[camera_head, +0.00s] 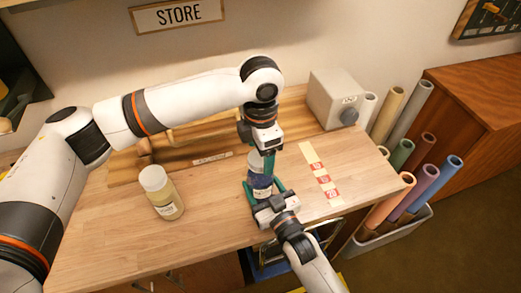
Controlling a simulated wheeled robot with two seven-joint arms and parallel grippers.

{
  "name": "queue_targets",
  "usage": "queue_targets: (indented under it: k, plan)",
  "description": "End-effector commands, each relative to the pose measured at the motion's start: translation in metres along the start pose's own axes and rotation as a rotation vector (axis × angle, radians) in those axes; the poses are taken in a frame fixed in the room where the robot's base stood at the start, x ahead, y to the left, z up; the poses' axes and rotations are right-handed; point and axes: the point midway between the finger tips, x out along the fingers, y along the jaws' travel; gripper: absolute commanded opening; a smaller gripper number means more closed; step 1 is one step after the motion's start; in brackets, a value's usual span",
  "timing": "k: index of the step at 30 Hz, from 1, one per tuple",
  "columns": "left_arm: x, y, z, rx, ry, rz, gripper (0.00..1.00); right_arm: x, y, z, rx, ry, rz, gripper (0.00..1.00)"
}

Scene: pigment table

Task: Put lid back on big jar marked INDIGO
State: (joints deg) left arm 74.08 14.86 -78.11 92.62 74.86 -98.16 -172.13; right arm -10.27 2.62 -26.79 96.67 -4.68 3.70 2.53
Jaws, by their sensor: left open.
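A jar with dark blue contents (261,182) stands on the wooden table near its front edge. Its label is too small to read. My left gripper (258,148) comes down from above at the jar's top, open, with green fingers. It covers much of the jar's top, so I cannot tell whether a lid is there or between its fingers. My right gripper (264,190) reaches in from the front, its green fingers on either side of the jar's lower part. I cannot tell whether they press on it.
A strip with red labels (321,175) lies right of the blue jar. A grey box (335,98) stands at the back right. Coloured rolls (424,180) stand in a bin beyond the right edge.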

Motion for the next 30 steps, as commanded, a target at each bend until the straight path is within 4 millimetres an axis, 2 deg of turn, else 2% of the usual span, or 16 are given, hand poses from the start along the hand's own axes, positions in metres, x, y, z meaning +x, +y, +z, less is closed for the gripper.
queue_targets:
  k: [6, 9, 16, 17, 20, 25, 30]
  plan:
    - [-0.03, 0.0, -0.001, 0.002, 0.002, -0.002, 0.72, 0.0, 0.0, -0.001, 0.001, 0.003, 0.0, 0.0]
    - [-0.038, 0.0, 0.0, 0.001, 0.001, -0.001, 0.72, 0.0, 0.0, -0.001, 0.001, 0.003, 0.0, 0.0]
    - [-0.039, 0.0, 0.0, 0.001, 0.0, 0.0, 0.72, 0.0, 0.0, -0.001, 0.002, 0.003, 0.0, 0.0]
    - [-0.039, 0.0, 0.0, 0.001, 0.0, 0.0, 0.69, 0.0, 0.0, -0.001, 0.002, 0.003, 0.0, 0.0]
    - [-0.039, 0.0, 0.0, -0.022, 0.0, 0.0, 0.69, 0.0, 0.0, -0.001, 0.002, 0.003, 0.0, 0.0]
    - [-0.041, 0.0, 0.0, -0.216, 0.0, -0.001, 0.69, 0.0, 0.0, -0.001, 0.002, 0.003, 0.0, 0.0]
    - [-0.045, 0.0, 0.0, -0.597, 0.0, -0.001, 0.69, 0.0, 0.0, -0.001, 0.002, 0.003, 0.0, 0.0]
